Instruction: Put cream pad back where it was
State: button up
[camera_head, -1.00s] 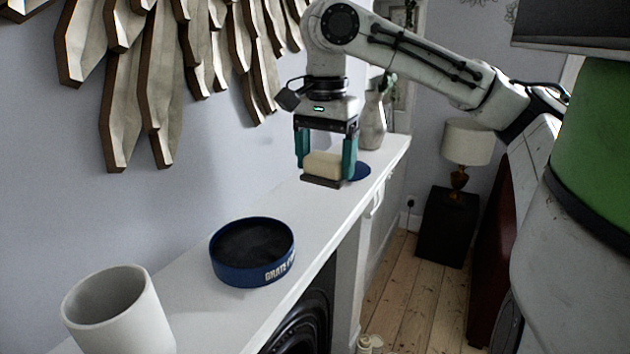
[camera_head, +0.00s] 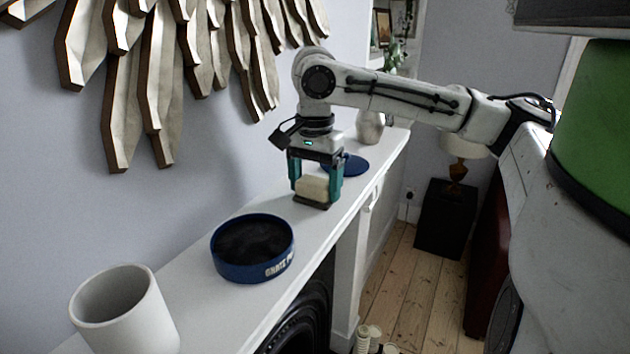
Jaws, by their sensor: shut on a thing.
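The cream pad (camera_head: 313,188) is a small cream block with a dark layer under it. My gripper (camera_head: 315,190) has its two teal fingers shut on it, one on each side. The pad is low over the white shelf, behind the blue tin; I cannot tell whether it touches the shelf. The round blue tin (camera_head: 243,272) with a dark inside and white lettering stands open on the shelf. A flat blue disc (camera_head: 354,166), which looks like a lid, lies on the shelf behind and to the right of my gripper.
The white shelf (camera_head: 205,308) runs along the wall. A white cup (camera_head: 130,315) stands at its near end and a grey vase (camera_head: 370,127) at its far end. Wooden wall decor (camera_head: 130,90) hangs above. A lamp (camera_head: 462,150) stands on a black cabinet (camera_head: 447,220).

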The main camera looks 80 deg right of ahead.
aim_at(315, 181)
jog(key=o, duration=0.8)
notch_tip(315, 181, up, 12)
jog(key=b, duration=0.1)
jog(key=shift+r, duration=0.1)
